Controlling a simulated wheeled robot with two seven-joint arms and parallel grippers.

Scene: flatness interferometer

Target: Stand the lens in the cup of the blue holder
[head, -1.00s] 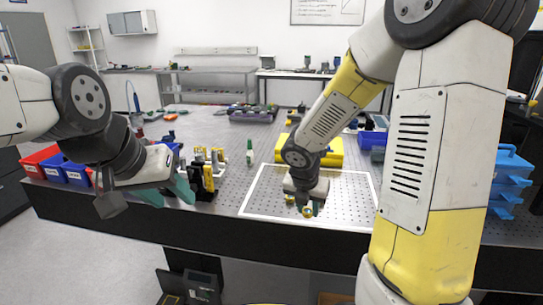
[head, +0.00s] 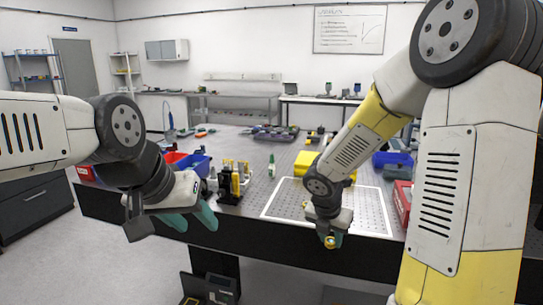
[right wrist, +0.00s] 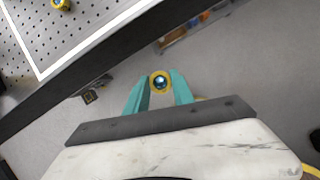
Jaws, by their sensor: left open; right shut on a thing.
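The lens (right wrist: 160,81), a dark round glass in a yellow ring, sits between the green fingertips of my right gripper (head: 331,238). That gripper is shut on it and holds it in front of the table's front edge, over the floor. In the head view the lens is a small yellow spot. My left gripper (head: 192,220) is open and empty, in front of the table's edge at the left. I cannot pick out the blue holder or its cup for certain. A second small yellow piece (right wrist: 62,4) stands on the perforated board in the right wrist view.
The perforated board (head: 277,206) with a white border lies behind my right gripper. Black and yellow posts (head: 228,188) stand left of it, with a small green-and-white bottle (head: 271,166) between. A yellow block, blue bins (head: 195,164) and a red box (head: 403,203) stand around.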

